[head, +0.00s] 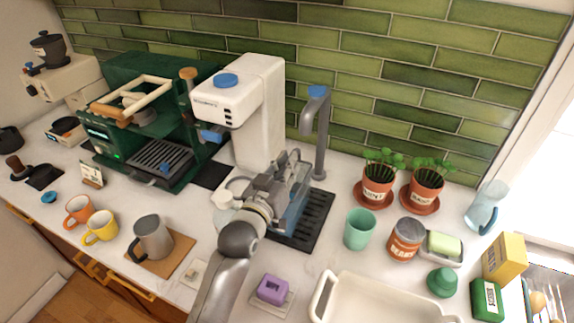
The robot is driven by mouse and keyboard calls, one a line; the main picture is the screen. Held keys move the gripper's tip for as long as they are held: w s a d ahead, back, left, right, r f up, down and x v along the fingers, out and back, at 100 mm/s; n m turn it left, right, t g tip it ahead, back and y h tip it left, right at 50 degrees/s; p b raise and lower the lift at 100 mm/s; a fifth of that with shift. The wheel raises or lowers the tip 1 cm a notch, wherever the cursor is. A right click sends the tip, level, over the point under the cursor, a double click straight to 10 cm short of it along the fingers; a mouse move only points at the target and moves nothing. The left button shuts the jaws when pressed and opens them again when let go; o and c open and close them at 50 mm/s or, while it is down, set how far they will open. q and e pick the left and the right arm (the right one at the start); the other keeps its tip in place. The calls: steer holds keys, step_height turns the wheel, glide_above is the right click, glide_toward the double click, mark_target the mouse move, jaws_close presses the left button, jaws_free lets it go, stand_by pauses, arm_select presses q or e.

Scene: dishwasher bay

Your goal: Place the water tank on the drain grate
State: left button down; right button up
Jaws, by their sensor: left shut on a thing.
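The water tank (291,217) is a translucent blue box, partly hidden by my gripper and arm. My left gripper (289,178) is shut on it near its top. The tank is upright or nearly so, over the left part of the black drain grate (314,218). I cannot tell whether its base touches the grate. The grate's right part is bare. My right gripper is not in view.
A grey tap (321,140) stands behind the grate, and a white machine (251,110) stands behind to the left. A mint cup (360,229) and a beans can (405,240) stand to the right. A white basin (375,303) lies in front.

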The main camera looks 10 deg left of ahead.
arm_select(q)
steer(key=c, duration=1.6)
jaws_free()
steer(key=shift+o, duration=0.4)
steer(key=shift+f, duration=0.2)
steer(key=shift+o, duration=0.5)
steer(key=s+a, duration=0.2)
steer(key=s, duration=0.9)
steer(key=shift+s+a+r, duration=0.2)
steer(key=shift+s, duration=0.2)
